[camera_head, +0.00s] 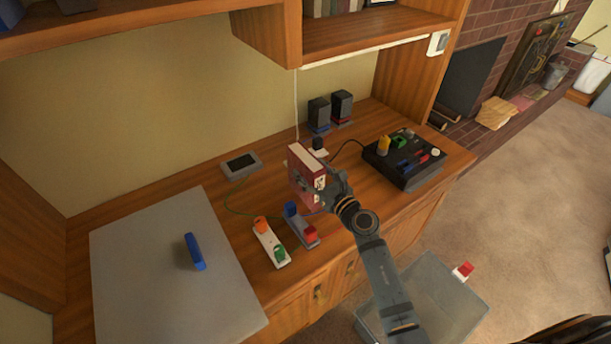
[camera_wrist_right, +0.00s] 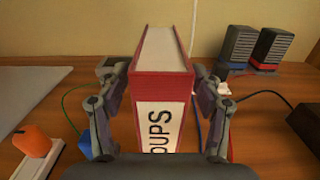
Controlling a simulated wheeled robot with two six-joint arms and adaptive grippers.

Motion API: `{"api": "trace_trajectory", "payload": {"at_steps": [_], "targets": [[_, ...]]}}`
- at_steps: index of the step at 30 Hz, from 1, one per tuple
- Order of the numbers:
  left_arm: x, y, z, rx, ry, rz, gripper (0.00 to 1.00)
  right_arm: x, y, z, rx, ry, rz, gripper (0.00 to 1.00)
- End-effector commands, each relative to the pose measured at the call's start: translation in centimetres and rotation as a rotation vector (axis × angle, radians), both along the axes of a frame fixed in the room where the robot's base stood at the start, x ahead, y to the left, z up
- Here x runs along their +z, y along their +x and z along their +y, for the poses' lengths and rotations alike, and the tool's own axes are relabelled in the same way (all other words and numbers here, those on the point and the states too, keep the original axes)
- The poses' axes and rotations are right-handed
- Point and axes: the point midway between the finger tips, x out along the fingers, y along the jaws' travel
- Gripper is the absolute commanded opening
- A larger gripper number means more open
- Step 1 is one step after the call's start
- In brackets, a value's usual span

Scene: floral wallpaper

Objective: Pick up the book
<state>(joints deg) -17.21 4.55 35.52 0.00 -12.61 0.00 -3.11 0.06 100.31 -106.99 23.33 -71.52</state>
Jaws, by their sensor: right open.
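The book (camera_head: 305,162) is red with pale pages and stands upright on the wooden desk. In the right wrist view the book (camera_wrist_right: 161,85) stands between the two fingers, its spine with a white label facing the camera. My right gripper (camera_head: 322,184) is at the book in the head view. In the right wrist view my right gripper (camera_wrist_right: 160,90) is open, with one finger on each side of the book. A narrow gap shows beside the book, and I cannot tell whether either finger touches it. My left gripper is not in view.
Power strips (camera_head: 270,243) with coloured plugs lie in front of the book. A black box (camera_head: 405,162) with coloured parts is to the right. Two dark speakers (camera_head: 319,114) stand behind. A grey mat (camera_head: 140,260) with a blue object (camera_head: 195,252) lies left. A shelf hangs above.

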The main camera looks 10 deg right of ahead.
Motion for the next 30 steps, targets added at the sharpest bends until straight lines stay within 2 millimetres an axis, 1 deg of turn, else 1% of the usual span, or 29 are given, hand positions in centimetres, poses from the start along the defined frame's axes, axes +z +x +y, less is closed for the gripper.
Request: {"api": "trace_trajectory", "payload": {"at_steps": [1, 3, 6, 13, 27, 28, 30], "targets": [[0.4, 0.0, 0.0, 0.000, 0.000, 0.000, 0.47, 0.5, 1.0, 0.4, 0.000, 0.003, -0.001, 0.66], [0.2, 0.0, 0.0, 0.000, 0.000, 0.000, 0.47, 0.3, 1.9, 0.8, -0.001, 0.001, -0.001, 0.66], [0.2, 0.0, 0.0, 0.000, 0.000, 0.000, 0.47, 0.2, 2.7, 1.1, -0.001, -0.001, 0.000, 0.66], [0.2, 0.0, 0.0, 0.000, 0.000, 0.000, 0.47, 0.2, 2.8, 1.1, -0.001, -0.001, 0.000, 0.66], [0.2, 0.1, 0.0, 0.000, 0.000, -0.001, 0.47, 0.2, 2.8, 1.1, -0.001, 0.000, 0.000, 0.02], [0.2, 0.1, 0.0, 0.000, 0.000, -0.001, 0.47, 0.2, 2.8, 1.1, -0.001, 0.000, 0.000, 0.00], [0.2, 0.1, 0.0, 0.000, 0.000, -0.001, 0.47, 0.2, 2.8, 1.1, -0.001, 0.000, 0.000, 0.00]]}}
